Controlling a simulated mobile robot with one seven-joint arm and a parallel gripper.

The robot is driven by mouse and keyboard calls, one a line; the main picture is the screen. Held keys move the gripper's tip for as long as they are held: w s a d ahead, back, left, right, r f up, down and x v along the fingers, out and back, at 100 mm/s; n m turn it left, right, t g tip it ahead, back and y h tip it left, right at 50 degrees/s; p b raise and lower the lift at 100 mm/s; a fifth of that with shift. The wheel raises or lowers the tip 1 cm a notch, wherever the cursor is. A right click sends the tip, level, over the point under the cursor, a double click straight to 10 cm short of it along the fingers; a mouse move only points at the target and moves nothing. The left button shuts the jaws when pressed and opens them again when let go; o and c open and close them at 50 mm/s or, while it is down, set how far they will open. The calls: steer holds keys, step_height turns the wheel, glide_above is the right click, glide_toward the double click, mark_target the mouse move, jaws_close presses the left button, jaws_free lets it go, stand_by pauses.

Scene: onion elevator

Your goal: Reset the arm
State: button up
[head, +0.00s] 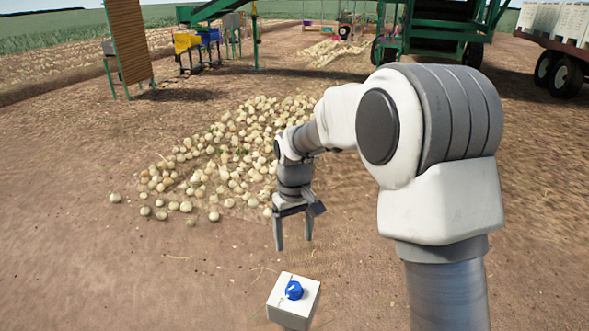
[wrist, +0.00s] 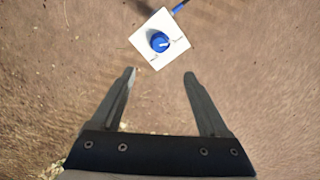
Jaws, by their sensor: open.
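My gripper (head: 294,246) hangs from my arm with its fingers pointing down, and its two fingers stand apart with nothing between them. In the wrist view, my gripper (wrist: 159,72) also shows spread and empty. A white box (head: 283,297) with a blue knob (head: 294,290) on its top stands below the gripper, a little nearer to me. In the wrist view, the white box (wrist: 148,35) and blue knob (wrist: 160,42) lie beyond the fingertips, apart from them.
A wide pile of onions (head: 235,150) lies on the dirt behind my gripper. Green machinery (head: 440,30) and a trailer with white crates (head: 555,25) stand at the back right. A brown slatted panel (head: 128,45) and a yellow bin (head: 186,42) stand at the back left. Bare ground lies at front left.

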steer(key=s+d+r+m+t+p, duration=0.1)
steer(key=s+d+r, duration=0.35)
steer(key=r, duration=0.25)
steer(key=s+d+r+m+t, duration=0.1)
steer(key=s+d+r+t, duration=0.1)
steer(key=s+d+r, duration=0.35)
steer(key=s+d+r+m+t, duration=0.1)
steer(key=s+d+r, duration=0.1)
steer(key=s, duration=0.5)
steer(key=s+d+r+m+t+p, duration=0.1)
steer(key=s+d+r+m, duration=0.1)
steer(key=s, duration=0.6)
steer(key=shift+r+t, duration=0.2)
steer(key=shift+t, duration=0.1)
steer(key=shift+d, duration=0.1)
